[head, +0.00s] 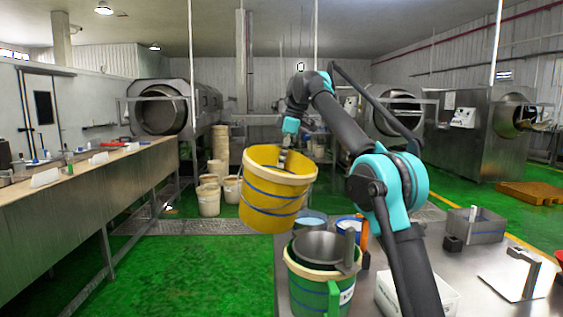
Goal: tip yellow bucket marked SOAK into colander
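The yellow bucket (270,197) with blue bands hangs in the air in the middle of the head view, slightly tilted. No SOAK marking can be read on its visible side. My gripper (285,160) reaches down at its far rim and appears shut on it; the fingertips are partly hidden. A grey metal bowl-like vessel (316,246), which may be the colander, sits in the top of a green bucket (305,288) below and slightly right of the yellow bucket. I cannot see holes in it. The yellow bucket's contents are not clear.
A metal table (465,285) at the right holds a white box (390,292), a grey tray (474,226) and a metal stand (520,278). A long bench (90,185) runs along the left. Pale buckets (208,199) stand on the floor behind. Green floor is clear at left.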

